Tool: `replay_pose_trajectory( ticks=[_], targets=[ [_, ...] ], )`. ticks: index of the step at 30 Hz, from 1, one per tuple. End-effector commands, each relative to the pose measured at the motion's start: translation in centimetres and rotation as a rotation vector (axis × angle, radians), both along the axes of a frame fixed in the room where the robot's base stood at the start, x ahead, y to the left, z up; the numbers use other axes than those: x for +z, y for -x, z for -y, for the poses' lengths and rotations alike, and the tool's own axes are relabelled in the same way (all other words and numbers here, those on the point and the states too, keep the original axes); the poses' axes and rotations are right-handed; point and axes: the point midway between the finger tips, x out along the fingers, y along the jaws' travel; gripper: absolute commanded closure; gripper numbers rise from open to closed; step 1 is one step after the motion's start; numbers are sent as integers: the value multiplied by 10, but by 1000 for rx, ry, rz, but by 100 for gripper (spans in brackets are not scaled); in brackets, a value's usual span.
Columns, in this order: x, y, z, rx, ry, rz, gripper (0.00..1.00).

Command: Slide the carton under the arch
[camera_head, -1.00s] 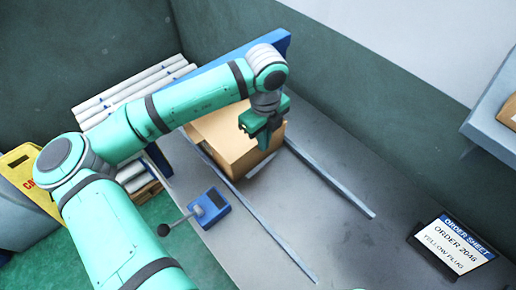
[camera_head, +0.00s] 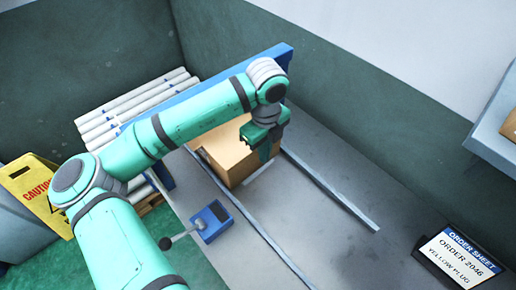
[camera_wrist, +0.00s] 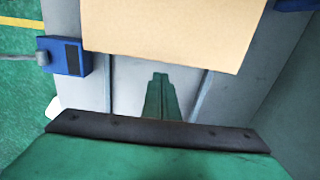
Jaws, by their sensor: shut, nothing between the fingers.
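A tan carton (camera_head: 226,161) sits on the grey table between two rails, close to the blue arch (camera_head: 283,50). My arm crosses in front of the arch and hides part of its beam and the carton's top. My gripper (camera_head: 266,156) is shut and empty, pointing down at the carton's near right face. It looks very close to that face; contact is hard to tell. In the wrist view, the carton (camera_wrist: 170,30) fills the top, and my shut green fingers (camera_wrist: 159,85) show just below its edge.
Two grey rails (camera_head: 345,203) run along the table. A blue lever box (camera_head: 211,221) stands outside the left rail. An order sheet screen (camera_head: 460,258) is at lower right, a grey shelf (camera_head: 490,145) at right. White rollers (camera_head: 135,103) lie beyond the arch.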

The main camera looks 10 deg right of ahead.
Motion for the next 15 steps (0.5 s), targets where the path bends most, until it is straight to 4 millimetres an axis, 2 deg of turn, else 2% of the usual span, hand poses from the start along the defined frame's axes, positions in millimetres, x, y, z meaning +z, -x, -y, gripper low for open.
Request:
replay_pose_trajectory(
  ticks=[2, 6, 15],
  targets=[
    [0, 11, 14, -11, 1, -2, 100],
    [33, 8, 16, -14, 0, 3, 100],
    [85, 7, 7, 1, 1, 1, 100]
  ],
)
